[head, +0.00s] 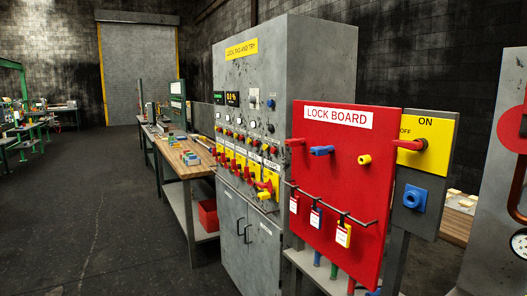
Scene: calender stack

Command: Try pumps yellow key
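The grey control cabinet (262,75) stands at the centre, with a yellow "LOCK TAG AND TRY" sign (242,49). A row of yellow switch plates with red handles runs across its front. The rightmost plate has a larger red handle (268,183) and a yellow piece (264,196) low on it, which may be a key or a lock. The small labels above the plates are too small to read, so I cannot tell which is pumps. Neither of my grippers is in view.
A red lock board (340,190) stands right of the cabinet, partly covering it. It carries red, blue and yellow pieces and hanging tags. A yellow ON/OFF switch box (425,140) is beside it. A workbench (185,160) stands left. The floor (90,220) at left is clear.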

